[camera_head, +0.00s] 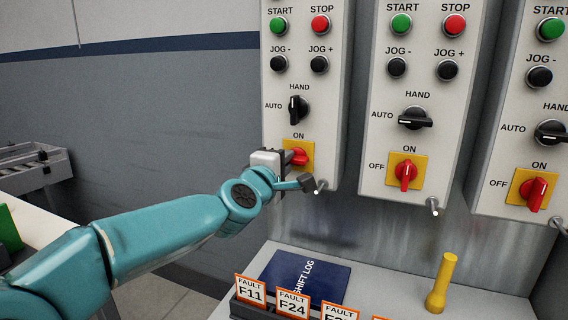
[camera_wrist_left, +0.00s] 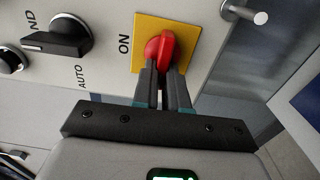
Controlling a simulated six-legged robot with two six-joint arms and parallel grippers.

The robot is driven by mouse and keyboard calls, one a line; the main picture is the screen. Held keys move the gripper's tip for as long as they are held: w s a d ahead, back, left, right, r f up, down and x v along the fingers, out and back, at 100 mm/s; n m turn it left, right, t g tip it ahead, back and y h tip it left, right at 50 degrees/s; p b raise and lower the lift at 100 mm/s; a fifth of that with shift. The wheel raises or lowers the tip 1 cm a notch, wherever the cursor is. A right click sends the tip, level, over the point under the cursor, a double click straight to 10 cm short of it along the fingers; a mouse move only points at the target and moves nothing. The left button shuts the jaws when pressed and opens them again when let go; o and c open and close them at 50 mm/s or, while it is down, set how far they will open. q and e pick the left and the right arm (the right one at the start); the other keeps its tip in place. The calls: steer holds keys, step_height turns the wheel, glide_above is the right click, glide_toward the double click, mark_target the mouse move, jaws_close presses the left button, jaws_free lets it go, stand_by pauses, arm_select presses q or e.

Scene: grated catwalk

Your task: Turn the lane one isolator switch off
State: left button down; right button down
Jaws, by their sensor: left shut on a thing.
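The leftmost grey control panel (camera_head: 303,80) carries a red isolator switch (camera_head: 299,156) on a yellow plate, with ON printed above it. My left gripper (camera_head: 291,160) is at this switch and covers its left side, where any OFF label is hidden. In the left wrist view, the gripper fingers (camera_wrist_left: 162,72) are shut on the red switch handle (camera_wrist_left: 166,46). The handle seems to lie sideways across the yellow plate (camera_wrist_left: 182,32), unlike the upright handles on the other panels. Its exact angle is hard to tell. My right gripper is not in view.
Two similar panels stand to the right, with red switches (camera_head: 405,174) and (camera_head: 535,192) pointing up. Below are a blue shift log (camera_head: 300,277), fault cards (camera_head: 292,302) and a yellow torch-like object (camera_head: 441,283). A metal peg (camera_head: 320,187) sticks out under the left panel.

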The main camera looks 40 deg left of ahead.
arm_select(q)
steer(key=shift+r, duration=0.15)
steer(key=c, duration=1.4)
jaws_free()
steer(key=shift+o, duration=1.2)
steer(key=shift+w, duration=0.15)
steer(key=p+v, duration=0.2)
steer(key=v, duration=1.4)
steer(key=shift+s+d+p, duration=0.2)
steer(key=shift+s+p, duration=0.05)
steer(key=shift+p, duration=0.05)
